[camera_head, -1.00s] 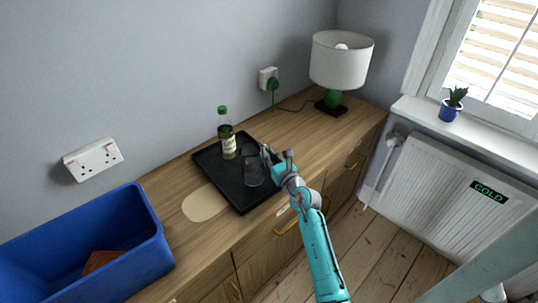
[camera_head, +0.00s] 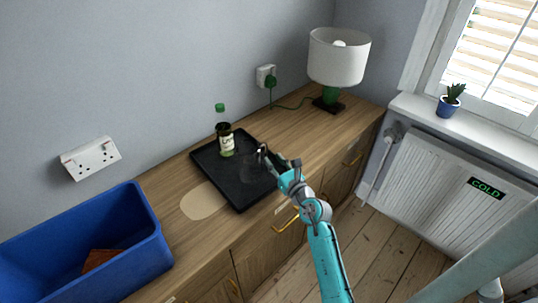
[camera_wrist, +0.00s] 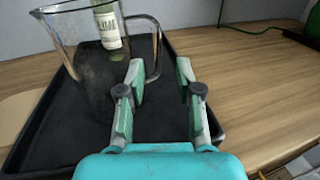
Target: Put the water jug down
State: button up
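The clear glass water jug (camera_head: 252,168) stands upright on the black tray (camera_head: 239,203), faint in the head view. In the wrist view the jug (camera_wrist: 85,65) fills the left side, and its handle (camera_wrist: 155,52) points towards my fingers. My gripper (camera_head: 277,158) is at the tray's right side, beside the jug. In the wrist view my gripper (camera_wrist: 160,68) has its fingers wide apart with nothing between them. The handle lies just beyond the left fingertip; I cannot tell if they touch.
A green-capped bottle (camera_head: 227,143) stands on the tray behind the jug. A blue crate (camera_head: 140,255) is at the left, beside a pale oval mat (camera_head: 203,200). A lamp (camera_head: 338,58) stands at the back right. The wooden top (camera_head: 297,128) between tray and lamp is mostly clear.

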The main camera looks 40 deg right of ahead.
jog(key=v, duration=0.6)
jog(key=shift+s, duration=0.2)
jog(key=s+a+f+m+t+y, duration=0.1)
jog(key=s+a+m+y, duration=0.1)
jog(key=s+a+m, duration=0.65)
jog(key=s+a+f+m+t+y, duration=0.15)
jog(key=s+a+m, duration=0.35)
jog(key=a, duration=0.7)
jog(key=s+a+r+m+g, duration=0.1)
jog(key=s+a+m+g, duration=0.1)
jog(key=s+m, duration=0.8)
jog(key=s+a+r+m+g, duration=0.1)
jog(key=s+a+m+g, duration=0.2)
jog(key=s+m, duration=0.6)
jog(key=shift+s+a+r+m+y, duration=0.25)
jog(key=shift+s+r+m+y, duration=0.15)
jog(key=shift+s, duration=1.8)
jog(key=shift+f, duration=0.1)
